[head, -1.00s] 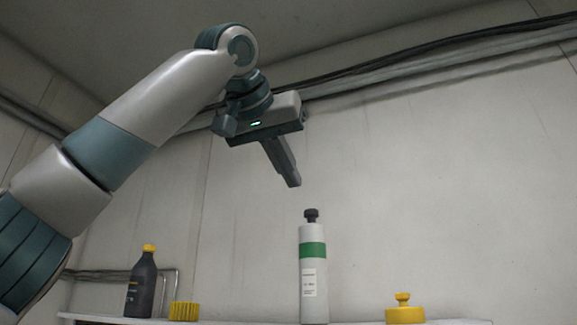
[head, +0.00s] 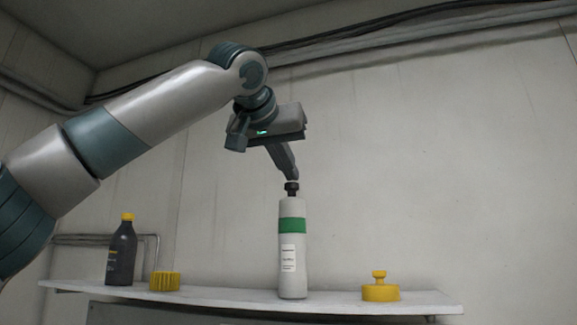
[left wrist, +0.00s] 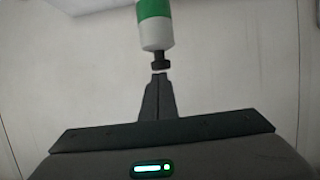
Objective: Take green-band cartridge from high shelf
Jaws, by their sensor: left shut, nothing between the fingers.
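The green-band cartridge (head: 292,252) stands upright on the high shelf (head: 220,293). It is a pale cylinder with a green band, a white label and a dark cap. My left gripper (head: 293,178) is above it, fingers shut and empty, with the tips right by the cap. In the left wrist view the cartridge (left wrist: 154,30) shows at the top, its dark cap facing the shut fingertips (left wrist: 159,76). Whether the tips touch the cap I cannot tell. My right gripper is out of view.
A dark bottle with a yellow cap (head: 122,252) and a yellow ribbed piece (head: 164,281) stand to the left on the shelf. A yellow knobbed piece (head: 380,288) stands to the right. The shelf is clear directly beside the cartridge. Pipes run along the wall above.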

